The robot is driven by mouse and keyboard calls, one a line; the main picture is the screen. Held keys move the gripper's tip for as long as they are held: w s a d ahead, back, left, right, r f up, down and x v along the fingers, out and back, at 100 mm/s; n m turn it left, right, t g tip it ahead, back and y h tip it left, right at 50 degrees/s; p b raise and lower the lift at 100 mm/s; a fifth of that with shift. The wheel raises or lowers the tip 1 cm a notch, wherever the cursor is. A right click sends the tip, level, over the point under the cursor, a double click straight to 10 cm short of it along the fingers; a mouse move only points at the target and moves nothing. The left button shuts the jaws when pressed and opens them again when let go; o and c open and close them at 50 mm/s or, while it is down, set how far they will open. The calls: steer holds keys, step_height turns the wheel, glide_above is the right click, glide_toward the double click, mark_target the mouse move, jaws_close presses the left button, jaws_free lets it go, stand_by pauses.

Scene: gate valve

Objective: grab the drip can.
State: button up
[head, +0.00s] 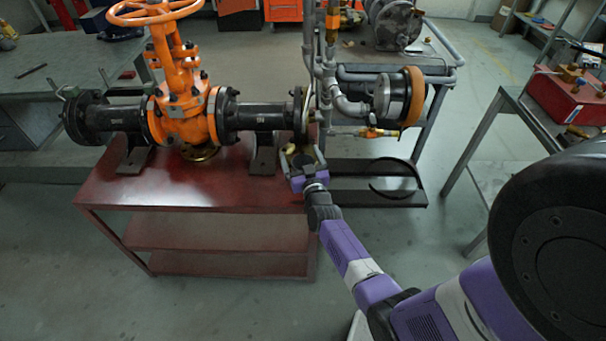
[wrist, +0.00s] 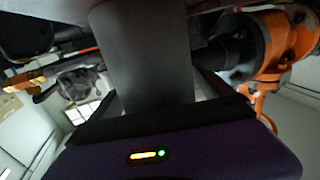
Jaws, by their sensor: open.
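A smooth grey cylinder, which looks like the drip can (wrist: 148,55), fills the middle of the wrist view. It stands between the two fingers of my gripper (wrist: 158,90), which are apart on either side of it; I cannot tell whether they touch it. In the head view my gripper (head: 302,162) is at the right edge of the red table (head: 190,187), under the pipe's right flange. There the can is mostly hidden by my gripper and the pipework. The orange gate valve (head: 183,108) stands on the table to the left of my gripper.
Black pipe (head: 262,117) and its flange are close above my gripper. Grey pipes, an orange-rimmed motor (head: 398,97) and a black shelf (head: 375,185) are to the right. A shallow brass ring (head: 201,153) lies under the valve. The table's front is clear.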

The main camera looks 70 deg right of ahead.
steer(key=c, duration=1.5)
steer(key=shift+r, duration=0.1)
